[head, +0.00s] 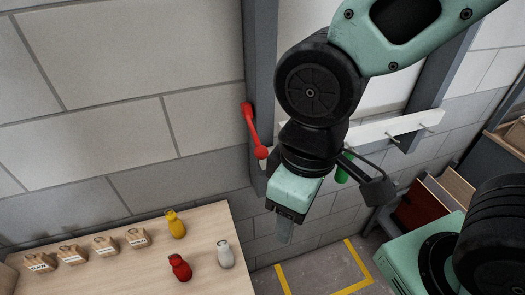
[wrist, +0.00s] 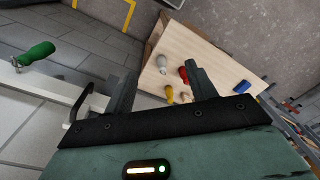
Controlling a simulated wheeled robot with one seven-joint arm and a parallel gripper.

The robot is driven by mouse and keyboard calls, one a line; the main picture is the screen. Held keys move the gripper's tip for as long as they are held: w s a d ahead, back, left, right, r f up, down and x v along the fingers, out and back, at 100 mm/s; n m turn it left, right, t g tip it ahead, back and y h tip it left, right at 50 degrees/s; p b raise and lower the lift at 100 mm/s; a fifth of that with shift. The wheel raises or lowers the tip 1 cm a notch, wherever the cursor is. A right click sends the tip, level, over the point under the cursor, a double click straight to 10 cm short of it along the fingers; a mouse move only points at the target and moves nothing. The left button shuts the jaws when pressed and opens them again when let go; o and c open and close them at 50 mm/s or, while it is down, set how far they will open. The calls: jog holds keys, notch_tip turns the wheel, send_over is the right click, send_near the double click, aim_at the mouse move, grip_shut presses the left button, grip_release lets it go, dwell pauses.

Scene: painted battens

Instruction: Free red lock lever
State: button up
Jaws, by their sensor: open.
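The red lock lever (head: 254,130) is on the grey post (head: 261,60) in the head view. Its upper end is at the post, and it slants down right to a round red knob. I cannot make it out in the wrist view. My gripper (head: 284,231) points downward, to the right of and below the lever, apart from it in the picture. In the wrist view my gripper (wrist: 163,85) has its two dark fingers spread wide with nothing between them.
A white batten (head: 390,129) with pegs runs right of the post, partly behind my arm. A green-handled thing (wrist: 36,54) is at the batten.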

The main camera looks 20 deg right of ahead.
jog(key=d+f+n+h, duration=0.4)
jog(key=d+n+h, duration=0.1)
jog(key=n, duration=0.2)
jog(key=n+t+h, duration=0.2)
jog(key=n+t, duration=1.5)
jog(key=n, duration=1)
send_near(259, 142)
jog(key=x, duration=0.7)
jog(key=f+x, duration=0.1)
jog(key=x, duration=0.3)
jog(key=shift+b, duration=0.3)
grip_shut()
